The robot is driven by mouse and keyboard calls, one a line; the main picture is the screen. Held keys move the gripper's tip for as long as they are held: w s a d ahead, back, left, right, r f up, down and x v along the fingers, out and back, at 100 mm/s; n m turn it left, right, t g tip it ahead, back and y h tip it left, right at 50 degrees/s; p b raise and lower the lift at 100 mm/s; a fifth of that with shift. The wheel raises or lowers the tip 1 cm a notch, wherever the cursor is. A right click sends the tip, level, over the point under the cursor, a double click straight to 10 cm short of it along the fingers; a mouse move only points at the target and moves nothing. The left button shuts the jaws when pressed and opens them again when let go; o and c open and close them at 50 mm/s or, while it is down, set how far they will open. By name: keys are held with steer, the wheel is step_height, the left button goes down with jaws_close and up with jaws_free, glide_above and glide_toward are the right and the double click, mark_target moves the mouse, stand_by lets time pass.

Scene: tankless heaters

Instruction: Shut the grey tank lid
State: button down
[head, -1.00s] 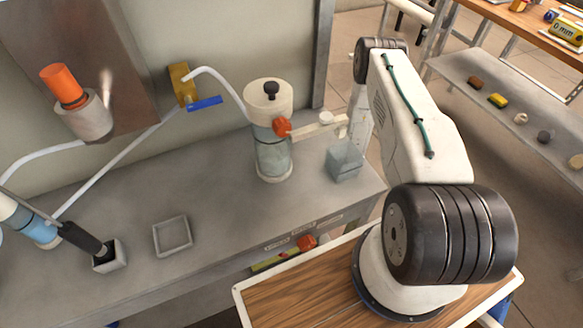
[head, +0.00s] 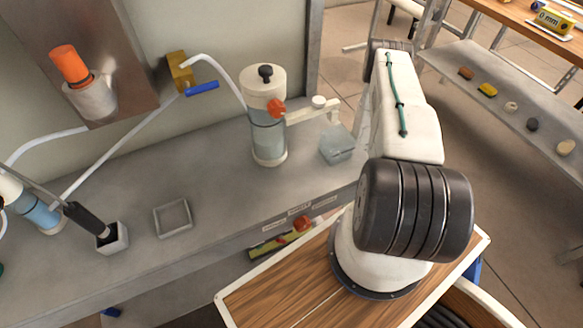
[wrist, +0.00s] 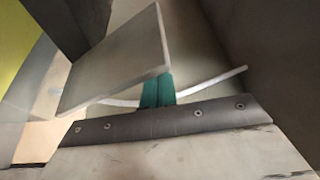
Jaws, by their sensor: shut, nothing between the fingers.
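In the wrist view a flat grey panel (wrist: 118,62), which looks like the grey tank lid, stands tilted close to the camera. My gripper (wrist: 158,90) shows as two teal fingertips pressed together at the panel's lower right edge. The fingers are shut with nothing between them. Whether they touch the panel, I cannot tell. In the head view my arm reaches away over the right end of the bench and hides my gripper. I cannot make out the lid or its tank for certain there.
The grey bench (head: 215,150) holds a cream-topped clear cylinder (head: 268,140) with a red knob, a translucent block (head: 337,146) and a square tray (head: 173,218). A low shelf (head: 510,105) with several small items is at right. A pale tube (wrist: 208,89) passes behind my fingers.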

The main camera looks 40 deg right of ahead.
steer(key=shift+s+a+f, duration=0.1)
steer(key=shift+s+f, duration=0.2)
steer(key=shift+s, duration=0.35)
steer(key=shift+s+a+f, duration=0.1)
steer(key=shift+s+f, duration=0.15)
steer(key=shift+s, duration=0.35)
